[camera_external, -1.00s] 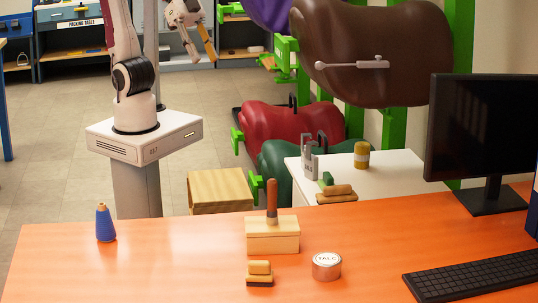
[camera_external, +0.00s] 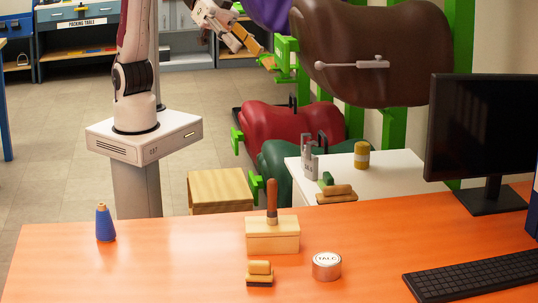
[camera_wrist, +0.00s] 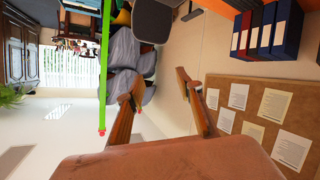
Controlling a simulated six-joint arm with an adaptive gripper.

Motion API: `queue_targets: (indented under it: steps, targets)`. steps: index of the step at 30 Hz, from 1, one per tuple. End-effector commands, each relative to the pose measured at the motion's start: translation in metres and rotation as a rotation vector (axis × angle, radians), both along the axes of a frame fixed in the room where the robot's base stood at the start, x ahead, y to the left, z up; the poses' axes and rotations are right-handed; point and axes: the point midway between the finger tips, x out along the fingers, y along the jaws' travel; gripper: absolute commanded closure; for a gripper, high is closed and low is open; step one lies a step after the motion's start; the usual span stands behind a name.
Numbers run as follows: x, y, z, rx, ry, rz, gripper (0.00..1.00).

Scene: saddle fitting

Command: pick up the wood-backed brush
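A small brush with a pale wooden back and dark bristles (camera_external: 260,273) lies on the front of the orange table. A similar wood-topped brush (camera_external: 337,193) lies on the white table behind it, and I cannot tell which one the task names. My gripper (camera_external: 262,50) is high at the back, far from both, beside the green rack. In the wrist view its two wood-coloured fingers (camera_wrist: 160,85) stand apart with nothing between them. Neither brush shows in the wrist view.
On the orange table (camera_external: 150,270) are a blue cone (camera_external: 105,223), a wooden block with an upright handle (camera_external: 272,236), a talc tin (camera_external: 326,266), a keyboard (camera_external: 475,278) and a monitor (camera_external: 478,125). Saddles (camera_external: 372,50) hang on the green rack (camera_external: 395,140).

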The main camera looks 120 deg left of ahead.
Motion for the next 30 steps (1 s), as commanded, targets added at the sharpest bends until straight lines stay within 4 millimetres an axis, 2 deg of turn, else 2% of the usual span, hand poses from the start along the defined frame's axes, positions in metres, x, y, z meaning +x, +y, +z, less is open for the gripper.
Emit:
queue_targets:
  steps: [1, 9, 17, 26, 30]
  targets:
    - [0.011, -0.008, -0.002, -0.008, -0.010, 0.007, 0.64]
    - [0.062, -0.041, -0.011, -0.044, -0.072, 0.067, 0.64]
    - [0.102, -0.070, -0.031, -0.064, -0.116, 0.140, 0.64]
    - [0.137, -0.099, -0.070, -0.066, -0.144, 0.241, 0.64]
    - [0.148, -0.112, -0.094, -0.058, -0.150, 0.293, 0.64]
